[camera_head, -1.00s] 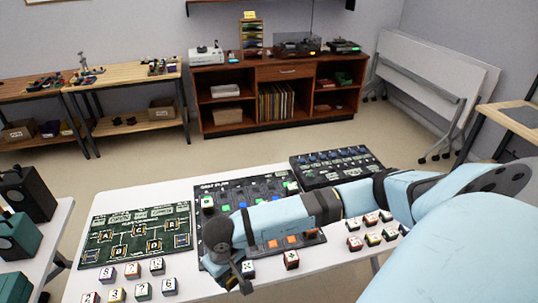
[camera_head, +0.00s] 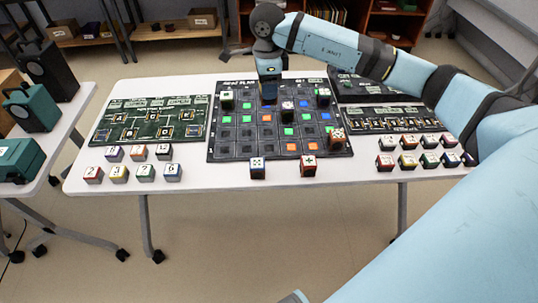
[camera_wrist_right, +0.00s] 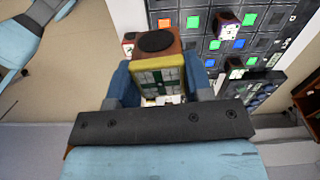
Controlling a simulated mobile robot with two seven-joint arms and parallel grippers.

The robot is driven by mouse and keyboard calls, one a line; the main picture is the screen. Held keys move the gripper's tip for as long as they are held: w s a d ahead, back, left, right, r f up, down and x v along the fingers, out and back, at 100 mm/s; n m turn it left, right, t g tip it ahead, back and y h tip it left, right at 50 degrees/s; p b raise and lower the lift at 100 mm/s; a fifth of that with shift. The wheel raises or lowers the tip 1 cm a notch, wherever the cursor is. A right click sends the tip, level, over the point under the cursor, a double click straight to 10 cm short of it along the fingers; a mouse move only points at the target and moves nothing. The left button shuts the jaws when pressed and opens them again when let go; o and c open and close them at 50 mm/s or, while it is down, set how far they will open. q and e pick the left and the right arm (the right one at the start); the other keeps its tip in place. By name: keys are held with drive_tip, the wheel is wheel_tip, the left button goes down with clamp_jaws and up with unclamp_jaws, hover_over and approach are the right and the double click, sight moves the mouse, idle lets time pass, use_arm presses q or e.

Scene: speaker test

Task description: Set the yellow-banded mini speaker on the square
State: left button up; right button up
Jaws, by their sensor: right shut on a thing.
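My right gripper (camera_wrist_right: 168,90) is shut on the yellow-banded mini speaker (camera_wrist_right: 158,78), a small cube with a yellow band, a reddish-brown face with a black disc, and a white and green patterned face. In the head view my right gripper (camera_head: 268,99) hangs over the far part of the dark grid board (camera_head: 222,150); the speaker is not clearly seen there. The board has many dark squares, some lit green, blue or orange; which one the task means I cannot tell. The wrist view also shows the board (camera_wrist_right: 268,45). My left gripper is not in view.
Cubes stand on the board, including one at its far left (camera_head: 227,101) and one at its right (camera_head: 337,137). Two stand by its front edge (camera_head: 257,168). More cubes stand front left (camera_head: 118,173) and front right (camera_head: 408,160). A green board (camera_head: 140,108) lies left.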

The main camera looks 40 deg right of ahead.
drive_tip(key=shift+w+d+m, duration=0.15)
drive_tip(key=shift+d+m, duration=0.05)
drive_tip(key=shift+m, duration=0.2)
drive_tip(key=shift+f, duration=0.3)
wheel_tip(320, 180, down, 16)
drive_tip(key=shift+r+b, duration=0.2)
drive_tip(key=shift+b, duration=0.1)
wheel_tip(320, 180, down, 3)
drive_tip(key=shift+f, duration=0.15)
drive_tip(key=shift+f, duration=0.15)
drive_tip(key=o, duration=1)
drive_tip(key=shift+c, duration=0.2)
